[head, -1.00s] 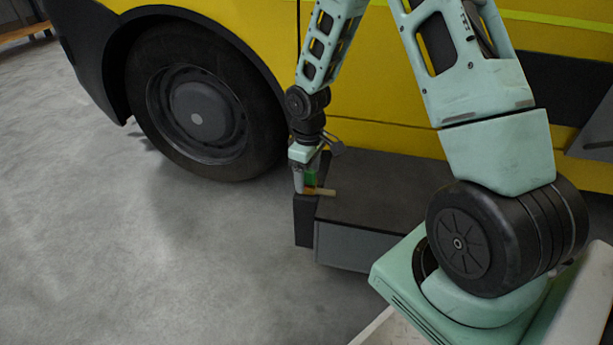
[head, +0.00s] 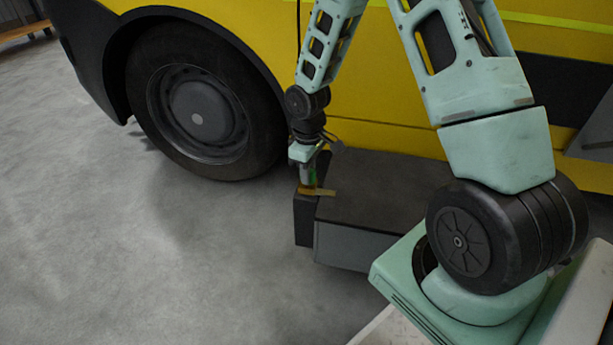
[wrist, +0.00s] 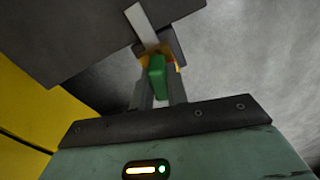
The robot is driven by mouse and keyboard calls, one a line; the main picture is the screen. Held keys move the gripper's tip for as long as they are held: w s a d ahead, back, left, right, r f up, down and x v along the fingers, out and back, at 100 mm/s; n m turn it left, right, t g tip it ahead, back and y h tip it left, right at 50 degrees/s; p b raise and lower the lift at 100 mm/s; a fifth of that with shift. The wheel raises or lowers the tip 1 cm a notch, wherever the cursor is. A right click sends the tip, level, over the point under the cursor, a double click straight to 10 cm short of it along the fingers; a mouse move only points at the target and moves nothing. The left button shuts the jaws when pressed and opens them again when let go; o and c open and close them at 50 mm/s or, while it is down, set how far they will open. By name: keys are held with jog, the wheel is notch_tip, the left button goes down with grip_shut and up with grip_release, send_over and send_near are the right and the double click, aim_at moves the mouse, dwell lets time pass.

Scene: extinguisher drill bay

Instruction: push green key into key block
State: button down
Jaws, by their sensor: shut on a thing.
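The green key (wrist: 157,76) is between the two fingers of my gripper (wrist: 160,92) in the wrist view, and the gripper is shut on it. In the head view a sliver of the green key (head: 314,179) shows beside my gripper (head: 307,182). Its far end meets an orange part at the top of the dark key block (head: 304,220). The block (wrist: 174,42) is partly hidden behind the key and fingers in the wrist view. How deep the key sits in the block cannot be told.
A pale flat strip (wrist: 141,23) sticks out from the orange part over a dark step-like box (head: 375,195). The yellow vehicle (head: 390,130) and its wheel (head: 200,110) stand close behind. The grey floor (head: 130,250) at left is clear.

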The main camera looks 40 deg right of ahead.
jog(key=shift+r+p, duration=1.2)
jog(key=shift+r, duration=0.1)
jog(key=shift+r, duration=0.1)
jog(key=shift+r+p, duration=1.9)
jog(key=shift+p, duration=0.3)
